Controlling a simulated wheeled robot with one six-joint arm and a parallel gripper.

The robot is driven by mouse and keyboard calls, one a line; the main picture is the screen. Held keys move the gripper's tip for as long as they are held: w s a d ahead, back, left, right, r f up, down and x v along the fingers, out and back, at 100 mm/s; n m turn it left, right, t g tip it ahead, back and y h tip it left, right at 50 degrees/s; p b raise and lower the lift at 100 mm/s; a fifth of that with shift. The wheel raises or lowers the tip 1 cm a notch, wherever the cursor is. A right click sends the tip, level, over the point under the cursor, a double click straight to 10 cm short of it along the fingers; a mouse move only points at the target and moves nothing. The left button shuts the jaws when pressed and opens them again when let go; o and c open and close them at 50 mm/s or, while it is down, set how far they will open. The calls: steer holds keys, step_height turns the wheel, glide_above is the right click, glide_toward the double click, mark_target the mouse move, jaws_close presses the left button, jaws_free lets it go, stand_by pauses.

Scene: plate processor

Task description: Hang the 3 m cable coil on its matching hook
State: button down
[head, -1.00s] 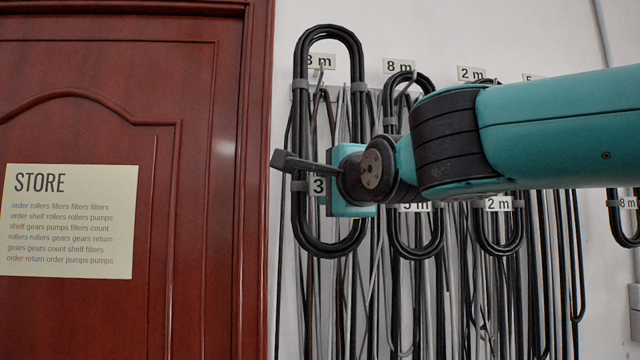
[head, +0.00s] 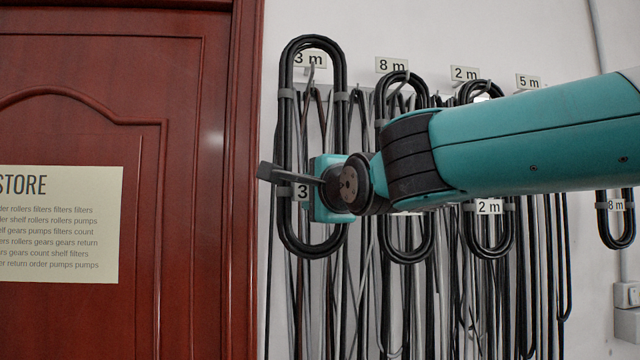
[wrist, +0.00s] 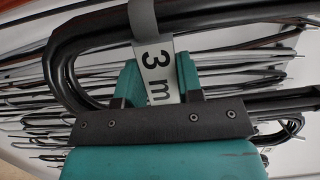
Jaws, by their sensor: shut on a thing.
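The 3 m cable coil (head: 342,120) is a long upright black loop with grey ties, at the left of the rack in the head view. My gripper (head: 322,190) is shut on it at its lower half, by the "3 m" tag (head: 301,192). In the wrist view my gripper (wrist: 158,82) has the tag (wrist: 158,70) between its teal fingers, with the black coil (wrist: 75,45) beside them. The matching hook (head: 310,76), under the "3 m" sign (head: 311,59), shows inside the loop, below its top. I cannot tell whether the loop is around the hook or in front of it.
Coils hang to the right under the "8 m" (head: 391,65), "2 m" (head: 465,73) and "5 m" (head: 528,82) signs. Loose cables hang behind the held coil. A red door (head: 80,130) stands close on the left. My arm covers part of the rack.

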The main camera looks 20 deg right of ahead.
steer(key=w, duration=0.1)
steer(key=w+f, duration=0.1)
steer(key=w, duration=0.1)
steer(key=w+d+f, duration=0.1)
steer(key=w, duration=0.1)
steer(key=shift+w+f, duration=0.1)
stand_by(0.6)
steer(key=shift+b, duration=0.35)
stand_by(0.4)
steer(key=c, duration=0.7)
jaws_free()
steer(key=shift+f, duration=0.15)
steer(key=shift+d, duration=0.1)
